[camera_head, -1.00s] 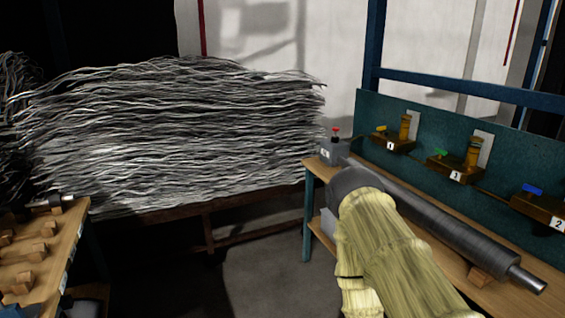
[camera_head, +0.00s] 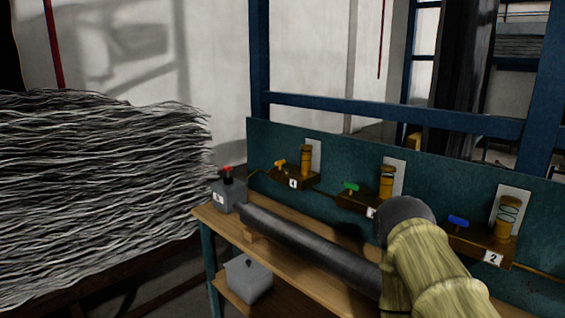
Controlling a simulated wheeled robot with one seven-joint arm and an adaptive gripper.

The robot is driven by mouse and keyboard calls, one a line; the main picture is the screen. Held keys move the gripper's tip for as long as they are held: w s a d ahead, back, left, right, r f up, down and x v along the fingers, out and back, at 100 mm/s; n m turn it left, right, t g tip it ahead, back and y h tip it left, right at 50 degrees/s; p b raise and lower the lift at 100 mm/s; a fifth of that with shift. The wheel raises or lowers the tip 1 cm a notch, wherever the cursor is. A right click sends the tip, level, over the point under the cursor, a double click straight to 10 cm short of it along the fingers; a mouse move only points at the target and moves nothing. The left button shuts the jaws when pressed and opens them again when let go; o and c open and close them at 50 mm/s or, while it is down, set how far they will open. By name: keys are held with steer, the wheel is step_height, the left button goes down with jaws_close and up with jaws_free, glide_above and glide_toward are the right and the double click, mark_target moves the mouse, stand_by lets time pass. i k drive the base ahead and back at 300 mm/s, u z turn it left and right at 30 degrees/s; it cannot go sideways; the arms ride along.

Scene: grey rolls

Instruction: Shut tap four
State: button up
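Tap four has a yellow handle (camera_head: 280,163) and a brass body (camera_head: 305,160) on a brown block. A white plate marked 4 (camera_head: 293,184) is on the block's front. It is mounted on the teal back panel, above the bench's left part. My arm (camera_head: 437,270), pale yellow with a dark rounded end, rises at the lower right, well to the right of tap four. It covers part of the bench and part of the label under the green-handled tap. My gripper's fingers do not show.
A green-handled tap (camera_head: 351,188) and a blue-handled tap marked 2 (camera_head: 458,221) stand to the right. A grey box with a red handle (camera_head: 228,193) sits at the bench's left end. A long grey roll (camera_head: 305,245) lies along the wooden bench (camera_head: 226,223). Wavy grey sheets (camera_head: 95,190) are stacked left.

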mark_target(280, 164)
steer(key=k, duration=0.3)
steer(key=u, duration=1.25)
steer(key=i, duration=1)
steer(key=z, duration=0.4)
steer(key=i, duration=0.85)
steer(key=z, duration=0.7)
